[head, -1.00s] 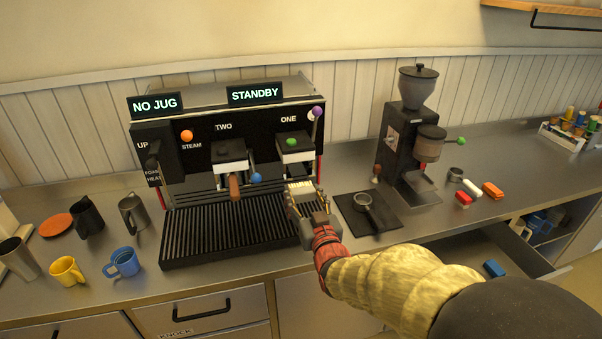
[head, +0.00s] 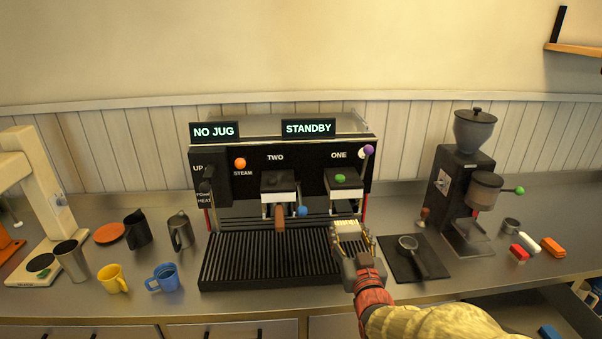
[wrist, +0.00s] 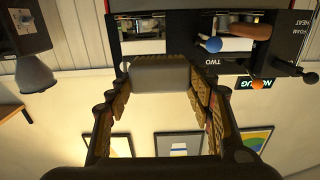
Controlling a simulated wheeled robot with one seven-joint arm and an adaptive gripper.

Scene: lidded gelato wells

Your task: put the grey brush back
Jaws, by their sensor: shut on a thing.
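My gripper (head: 351,243) is in front of the espresso machine, below and in front of group ONE (head: 342,186), over the right end of the drip tray. In the wrist view my gripper (wrist: 155,92) has its fingers on either side of a rounded grey block, which I take to be the grey brush (wrist: 158,75). It is held at the fingertips. In the head view the fingers largely hide it, and its bristles cannot be clearly made out. The wrist picture is upside down, with group ONE close beyond the brush.
The drip tray (head: 270,262) lies below the groups. A portafilter (head: 409,246) rests on a dark mat (head: 428,268) to the right, beside the grinder (head: 459,185). Red, white and orange items lie further right.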

